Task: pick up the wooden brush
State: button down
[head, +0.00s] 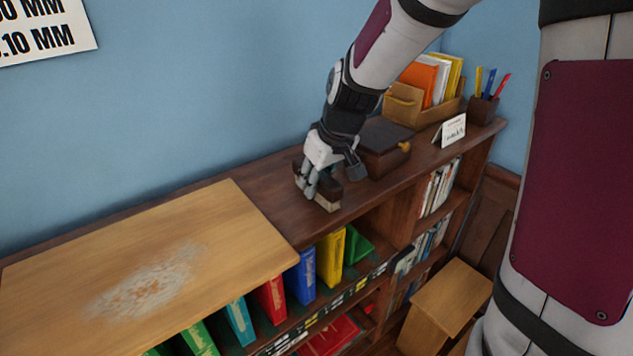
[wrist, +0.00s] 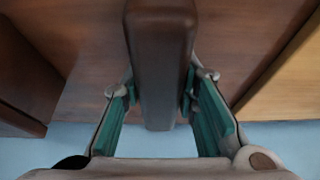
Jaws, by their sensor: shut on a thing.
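The wooden brush (head: 328,198) is on the dark top of the bookcase, with a dark brown back and a pale lower side of bristles. In the wrist view the brush (wrist: 160,60) runs lengthwise between the fingers as a long dark brown block. My gripper (head: 317,188) is over it in the head view, its fingers down on either side. In the wrist view my gripper (wrist: 160,108) has green finger pads against both sides of the brush. It is shut on the brush. Part of the brush is hidden behind the fingers. I cannot tell whether it is clear of the shelf top.
A dark box (head: 384,150) stands just right of my gripper. Beyond it are a wooden organizer (head: 403,105), a small card (head: 451,130) and a pen cup (head: 482,110). A light board (head: 220,225) with a pale, dusty patch lies to the left. Blue wall is behind.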

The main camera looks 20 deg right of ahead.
jog(key=shift+r, duration=0.1)
jog(key=shift+r, duration=0.5)
jog(key=v, duration=0.3)
jog(key=shift+w+a+r+b, duration=0.1)
jog(key=shift+w+a+b, duration=0.05)
jog(key=shift+a+b, duration=0.2)
jog(key=s+a+r, duration=0.1)
jog(key=s+a, duration=0.2)
jog(key=s, duration=1.2)
jog(key=shift+r, duration=0.15)
